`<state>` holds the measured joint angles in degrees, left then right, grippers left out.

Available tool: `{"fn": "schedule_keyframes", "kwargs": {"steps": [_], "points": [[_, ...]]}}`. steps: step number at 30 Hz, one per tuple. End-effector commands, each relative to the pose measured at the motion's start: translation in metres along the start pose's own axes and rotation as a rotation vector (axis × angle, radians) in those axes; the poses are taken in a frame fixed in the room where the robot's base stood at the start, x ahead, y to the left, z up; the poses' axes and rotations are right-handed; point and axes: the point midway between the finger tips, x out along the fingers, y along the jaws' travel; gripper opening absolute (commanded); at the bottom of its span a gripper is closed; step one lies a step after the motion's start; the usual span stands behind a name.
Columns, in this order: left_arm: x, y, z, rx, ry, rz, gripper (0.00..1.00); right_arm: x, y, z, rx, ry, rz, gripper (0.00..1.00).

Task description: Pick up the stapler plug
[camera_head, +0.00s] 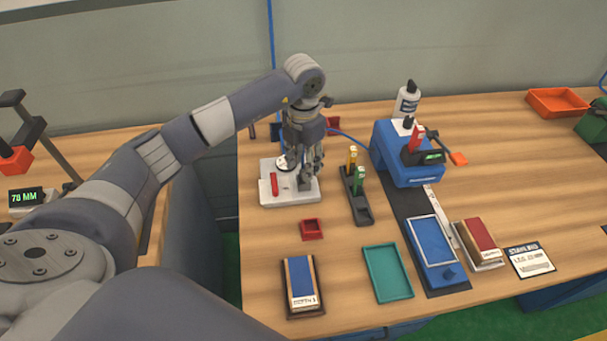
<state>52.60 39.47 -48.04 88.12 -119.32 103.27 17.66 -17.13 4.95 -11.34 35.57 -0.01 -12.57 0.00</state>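My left gripper (308,176) points down over the right part of a white plate (270,198) on the wooden table. Its fingers are small and overlap here, so I cannot tell whether they are open or shut, or touch anything. On the plate, left of the fingers, are a red bar (274,183) and a round white part, partly hidden by the gripper. Right of it a dark holder (363,213) carries a yellow-topped piece (352,158) and a green-topped piece (360,178). I cannot tell which piece is the stapler plug. My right gripper is out of view.
A blue machine (392,160) with a white bottle (407,102) stands right of the holder. A blue cable runs behind my gripper. In front are a small red tray (312,229), a teal tray (387,273) and a blue-topped block (301,281). The table's right part has free room.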

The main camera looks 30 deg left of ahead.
Motion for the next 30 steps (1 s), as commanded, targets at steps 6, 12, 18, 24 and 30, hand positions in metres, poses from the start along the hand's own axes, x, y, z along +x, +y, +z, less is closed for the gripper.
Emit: {"fn": "schedule_keyframes", "kwargs": {"steps": [6, 12, 18, 24, 30], "points": [[0.025, 0.001, 0.001, 0.001, 0.001, -0.001, 0.39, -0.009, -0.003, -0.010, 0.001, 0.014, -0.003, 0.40], [0.028, 0.001, 0.002, 0.001, -0.001, 0.000, 0.39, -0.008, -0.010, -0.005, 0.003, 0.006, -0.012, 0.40], [0.027, 0.001, 0.002, 0.001, -0.001, 0.000, 0.07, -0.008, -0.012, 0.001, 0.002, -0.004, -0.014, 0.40], [0.027, 0.001, 0.002, 0.001, -0.001, 0.000, 0.00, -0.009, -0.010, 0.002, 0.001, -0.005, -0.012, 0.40], [0.026, 0.001, 0.002, 0.001, -0.002, 0.000, 0.00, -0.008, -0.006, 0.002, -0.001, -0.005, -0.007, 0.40]]}}
